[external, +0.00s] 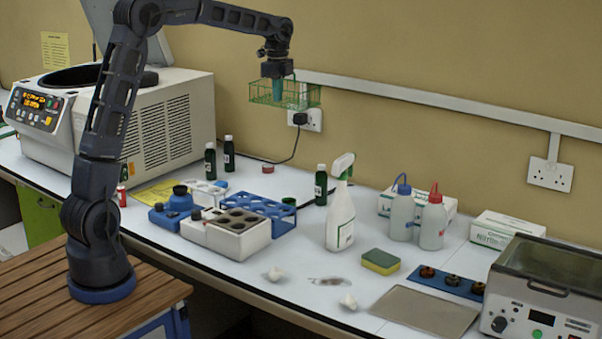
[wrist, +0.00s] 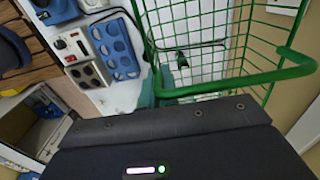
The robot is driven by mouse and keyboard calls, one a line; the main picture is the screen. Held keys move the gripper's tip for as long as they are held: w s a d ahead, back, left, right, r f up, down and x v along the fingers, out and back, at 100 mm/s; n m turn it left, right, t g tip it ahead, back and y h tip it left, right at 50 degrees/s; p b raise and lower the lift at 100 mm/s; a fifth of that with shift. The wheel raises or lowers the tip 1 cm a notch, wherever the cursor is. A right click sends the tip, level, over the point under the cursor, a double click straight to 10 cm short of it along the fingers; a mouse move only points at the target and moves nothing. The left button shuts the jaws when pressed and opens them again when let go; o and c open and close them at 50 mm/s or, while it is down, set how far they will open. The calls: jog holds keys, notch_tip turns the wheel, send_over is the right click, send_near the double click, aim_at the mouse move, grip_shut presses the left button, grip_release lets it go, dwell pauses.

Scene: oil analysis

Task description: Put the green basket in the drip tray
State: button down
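The green wire basket (external: 306,96) hangs in the air in front of the back wall, well above the bench. My gripper (external: 278,90) points down with its teal fingers at the left part of the basket and is shut on it. In the wrist view the green basket (wrist: 215,52) fills the upper right, with its thick rim close to my gripper; the exact grip is partly hidden by the gripper body. A flat grey tray (external: 425,311), which looks like the drip tray, lies empty at the front right of the bench.
A spray bottle (external: 341,215) and wash bottles (external: 402,217) stand tall behind. Crumpled white bits (external: 348,302) lie left of the tray.

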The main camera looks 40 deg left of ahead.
jog(key=s+d, duration=0.3)
jog(key=d, duration=1.1)
jog(key=s+d, duration=0.2)
jog(key=d, duration=1.1)
jog(key=s+d, duration=0.3)
jog(key=d, duration=1.1)
jog(key=s+d, duration=3)
jog(key=d, duration=0.1)
notch_tip(320, 180, down, 31)
jog(key=shift+a, duration=0.1)
jog(key=shift+w+f, duration=0.1)
